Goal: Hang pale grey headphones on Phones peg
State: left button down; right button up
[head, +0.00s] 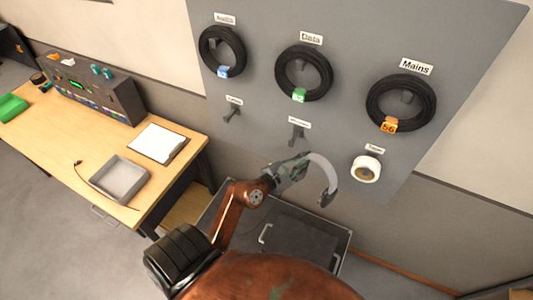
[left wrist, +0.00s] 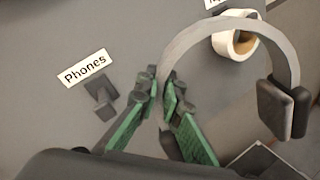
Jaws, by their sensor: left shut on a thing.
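The pale grey headphones (head: 327,172) are held in my left gripper (head: 303,163), in front of the wall panel. In the left wrist view the green fingers (left wrist: 160,95) are shut on one side of the grey headband (left wrist: 215,30). A dark ear cup (left wrist: 284,108) hangs at the right; the other cup is mostly hidden behind the fingers. The Phones peg (head: 297,133) is empty, just above the gripper in the head view. In the left wrist view the peg (left wrist: 102,98) is left of the fingers, below its Phones label (left wrist: 86,68). The headphones are apart from it.
A white tape roll (head: 366,169) hangs to the right, close behind the headband in the left wrist view. Black cable coils hang above on the panel (head: 258,98). Another empty peg (head: 232,114) is to the left. A wooden desk (head: 70,145) bears a grey tray (head: 121,178) and a clipboard.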

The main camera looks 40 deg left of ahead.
pick_arm(q)
jog(key=s+a+f+n+t+y+p, duration=0.1)
jog(key=s+a+n+y, duration=0.1)
jog(key=s+a+y, duration=0.3)
jog(key=s+a+f+n+y, duration=0.1)
jog(key=s+a+f+n, duration=0.1)
jog(key=a, duration=0.6)
jog(key=shift+p+x, duration=0.45)
jog(key=shift+x, duration=5.75)
jog(key=shift+w+a+f, duration=0.2)
jog(key=shift+f, duration=0.05)
jog(key=shift+f+b, duration=0.65)
jog(key=shift+b, duration=0.05)
jog(key=shift+f, duration=0.3)
pick_arm(e)
jog(key=shift+w+r, duration=0.15)
jog(key=shift+w, duration=0.05)
jog(key=shift+d, duration=0.1)
pick_arm(q)
jog(key=c, duration=2)
grip_release()
jog(key=shift+s, duration=0.1)
pick_arm(e)
jog(key=shift+d, duration=0.25)
